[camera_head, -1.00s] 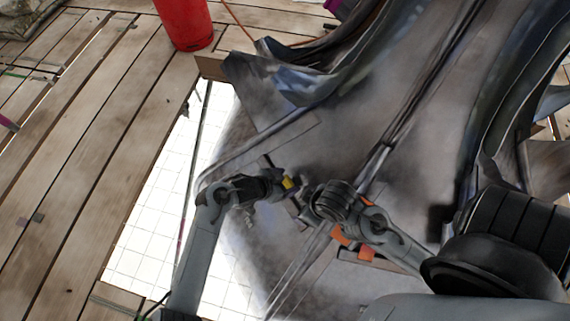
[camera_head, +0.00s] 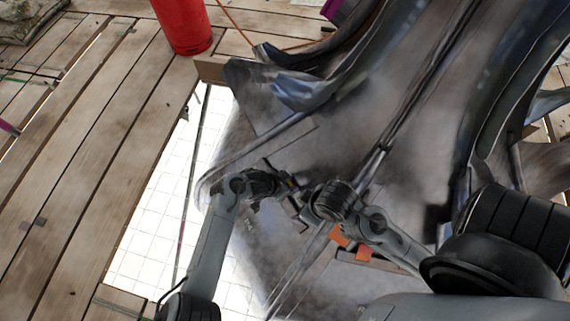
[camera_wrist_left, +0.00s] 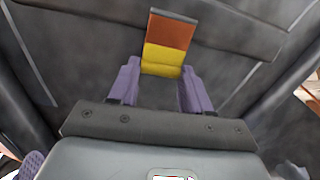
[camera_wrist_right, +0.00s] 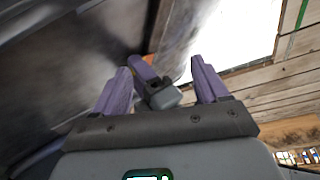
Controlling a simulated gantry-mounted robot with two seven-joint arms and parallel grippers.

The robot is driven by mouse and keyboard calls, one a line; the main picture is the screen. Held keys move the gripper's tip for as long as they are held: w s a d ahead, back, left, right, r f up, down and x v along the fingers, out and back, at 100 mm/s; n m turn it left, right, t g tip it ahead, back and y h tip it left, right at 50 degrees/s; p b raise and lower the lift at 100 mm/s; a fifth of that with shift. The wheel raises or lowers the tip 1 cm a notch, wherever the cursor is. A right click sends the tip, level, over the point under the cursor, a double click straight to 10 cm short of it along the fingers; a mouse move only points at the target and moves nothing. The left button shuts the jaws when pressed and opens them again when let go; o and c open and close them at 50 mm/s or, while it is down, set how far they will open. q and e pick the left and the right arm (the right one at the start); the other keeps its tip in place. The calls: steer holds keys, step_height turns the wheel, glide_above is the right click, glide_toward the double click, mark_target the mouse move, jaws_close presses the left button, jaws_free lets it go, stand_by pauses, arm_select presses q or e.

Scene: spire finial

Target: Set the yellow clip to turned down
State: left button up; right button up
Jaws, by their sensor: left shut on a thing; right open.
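The yellow clip (camera_wrist_left: 162,58) shows in the left wrist view between my left fingertips, with an orange-brown panel (camera_wrist_left: 171,31) just beyond it. My left gripper (camera_wrist_left: 160,76) is shut on the clip by its sides. In the head view the left gripper (camera_head: 288,186) is at the grey sheet surface, and only a small trace of yellow shows there. My right gripper (camera_wrist_right: 163,75) is open and empty. It is close to the left one, and a purple and grey part, apparently of my left gripper, shows between its fingers.
The large grey spire surface (camera_head: 300,110) fills the middle and right. Orange blocks (camera_head: 350,240) are below my right forearm. A red bucket (camera_head: 183,25) stands on the planks (camera_head: 80,130) at the back left. A white gridded gap (camera_head: 165,215) lies left of my left arm.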

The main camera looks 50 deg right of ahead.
arm_select(q)
steer(key=o, duration=1.1)
steer(key=shift+c, duration=0.2)
steer(key=s+p+v, duration=0.1)
steer(key=p+v, duration=0.7)
steer(key=v, duration=0.2)
steer(key=shift+w+a+r, duration=0.15)
steer(key=shift+w+r, duration=0.2)
steer(key=shift+w, duration=0.1)
